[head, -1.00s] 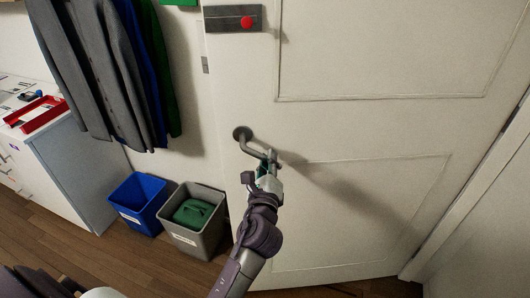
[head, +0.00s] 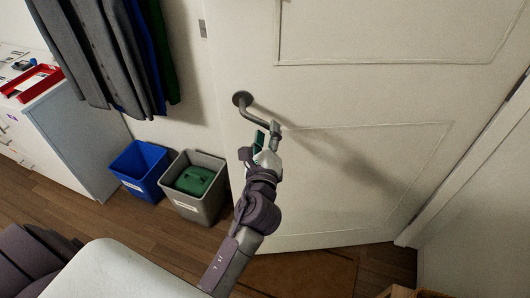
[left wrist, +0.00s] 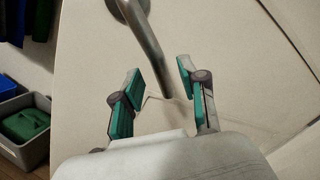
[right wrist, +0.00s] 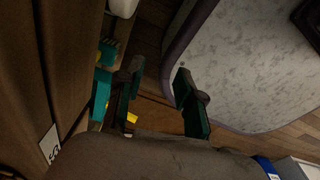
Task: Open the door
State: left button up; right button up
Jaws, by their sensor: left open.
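The white door (head: 350,95) fills the right half of the head view; I cannot tell whether it is ajar. Its grey lever handle (head: 255,116) points right and downward in the picture. My left gripper (head: 266,138) is open at the free end of the lever. In the left wrist view, the handle (left wrist: 147,40) comes down from the top and its end lies between the spread fingers (left wrist: 160,85); I cannot tell whether they touch it. My right gripper (right wrist: 156,90) shows only in its own wrist view, with fingers apart and nothing between them.
A blue bin (head: 140,168) and a grey bin (head: 207,205) with a green item (head: 193,180) stand left of the door. Coats (head: 110,50) hang above them. A white cabinet (head: 70,135) with a red tray (head: 30,83) stands at far left.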

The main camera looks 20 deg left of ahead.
pick_arm(q)
jog(key=v, duration=0.9)
